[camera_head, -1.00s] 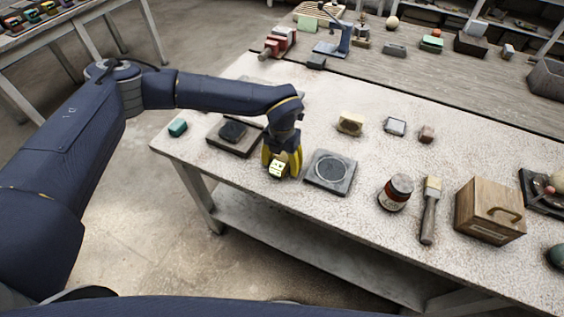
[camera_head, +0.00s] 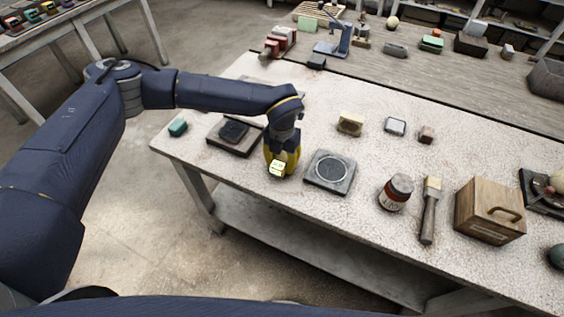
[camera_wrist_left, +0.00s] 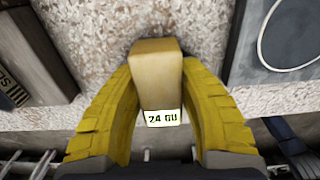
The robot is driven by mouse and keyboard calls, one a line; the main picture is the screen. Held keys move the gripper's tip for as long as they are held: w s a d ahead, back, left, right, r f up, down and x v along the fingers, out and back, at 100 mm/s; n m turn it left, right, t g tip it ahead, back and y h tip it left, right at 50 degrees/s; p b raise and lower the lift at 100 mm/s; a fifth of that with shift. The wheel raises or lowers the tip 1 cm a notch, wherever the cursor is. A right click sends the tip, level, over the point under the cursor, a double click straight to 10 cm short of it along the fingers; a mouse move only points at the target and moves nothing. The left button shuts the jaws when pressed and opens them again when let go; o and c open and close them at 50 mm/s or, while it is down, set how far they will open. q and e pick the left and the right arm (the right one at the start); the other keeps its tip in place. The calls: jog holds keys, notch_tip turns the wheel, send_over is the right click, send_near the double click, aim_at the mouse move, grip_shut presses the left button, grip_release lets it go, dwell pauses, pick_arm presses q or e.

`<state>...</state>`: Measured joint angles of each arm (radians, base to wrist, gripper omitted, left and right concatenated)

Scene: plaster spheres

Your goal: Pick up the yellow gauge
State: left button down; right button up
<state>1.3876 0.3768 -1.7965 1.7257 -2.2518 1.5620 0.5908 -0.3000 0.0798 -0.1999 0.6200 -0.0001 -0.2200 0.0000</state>
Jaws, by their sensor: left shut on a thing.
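The yellow gauge (camera_wrist_left: 157,80) is a small block with a pale label reading "24 GU" in the left wrist view. It sits between the two yellow fingers of my left gripper (camera_wrist_left: 158,115), which is shut on it. In the head view the gauge (camera_head: 278,168) shows at the tips of my left gripper (camera_head: 281,163), near the table's front edge. I cannot tell whether the gauge still touches the table. My right gripper is not in view.
A square grey plate with a ring (camera_head: 345,186) lies just right of the gripper. A dark tray (camera_head: 247,146) lies just left. The table's front edge (camera_head: 230,184) is close.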

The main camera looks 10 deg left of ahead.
aim_at(282, 158)
pick_arm(q)
jog(key=shift+r, duration=0.1)
notch_tip(282, 158, up, 20)
jog(key=shift+r, duration=0.15)
dwell(0.5)
jog(key=c, duration=1.4)
grip_release()
jog(key=c, duration=0.7)
jog(key=w+a+f+n, duration=0.4)
jog(key=w+a, duration=0.1)
jog(key=a, duration=0.4)
jog(key=w+a+f+n, duration=0.4)
jog(key=w+a+n, duration=0.1)
jog(key=a, duration=0.3)
jog(key=shift+a+f, duration=0.15)
jog(key=shift+f, duration=2.65)
